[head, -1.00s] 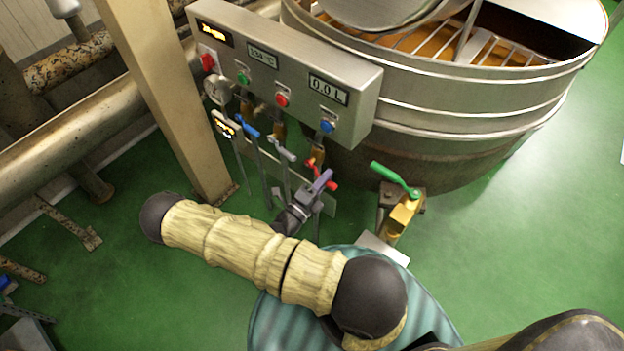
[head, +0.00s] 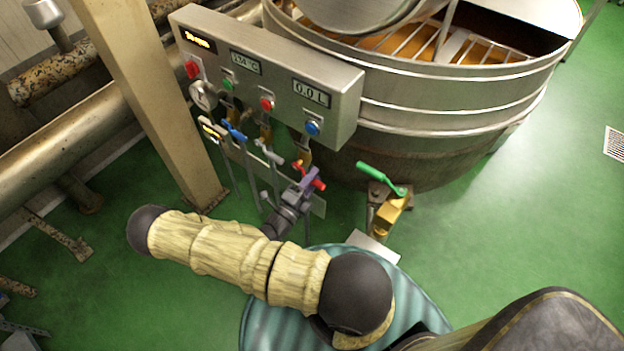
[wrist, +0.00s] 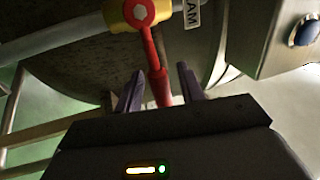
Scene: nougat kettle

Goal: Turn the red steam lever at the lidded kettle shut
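The red steam lever (head: 319,184) is on a pipe below the control box, in front of the large steel kettle (head: 450,122). In the wrist view the red lever (wrist: 154,55) hangs down from a round red hub on a yellow valve body, tilted slightly. A partly cut-off label reading "AM" is beside it. My gripper (wrist: 160,72) has its two purple fingers apart, one on each side of the lever's lower end, with a gap visible at least on the right. In the head view my gripper (head: 305,185) overlaps the lever, and its fingers partly hide it.
A blue lever (head: 235,132) and a grey-handled lever (head: 268,152) stand left of the red one. A green-handled yellow valve (head: 392,207) is to the right. The control box (head: 270,75) hangs above. A beige post (head: 150,100) stands at left. Green floor is open at right.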

